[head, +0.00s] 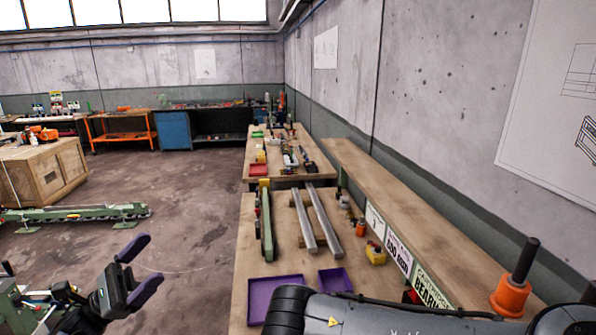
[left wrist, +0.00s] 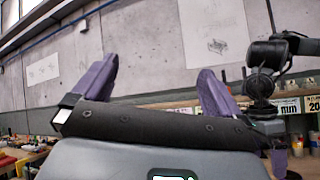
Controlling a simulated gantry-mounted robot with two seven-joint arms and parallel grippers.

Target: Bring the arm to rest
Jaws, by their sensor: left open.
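My left gripper (head: 147,265) is at the lower left in the head view, over the floor, left of the workbench. Its two purple fingers are spread apart with nothing between them. In the left wrist view the same purple fingers (left wrist: 157,66) stand apart against the concrete wall. My right arm crosses the bottom of the head view in front of the bench, and its gripper is not seen there. In the left wrist view a black arm part with a purple piece below it, seemingly my right gripper (left wrist: 278,161), shows at the right edge; its opening is unclear.
The wooden workbench (head: 283,218) carries purple trays (head: 275,294), metal bars (head: 325,222) and a yellow item (head: 375,254). A raised shelf (head: 420,222) runs along the wall, with an orange part (head: 510,298) near its front end. Open floor lies left of the bench.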

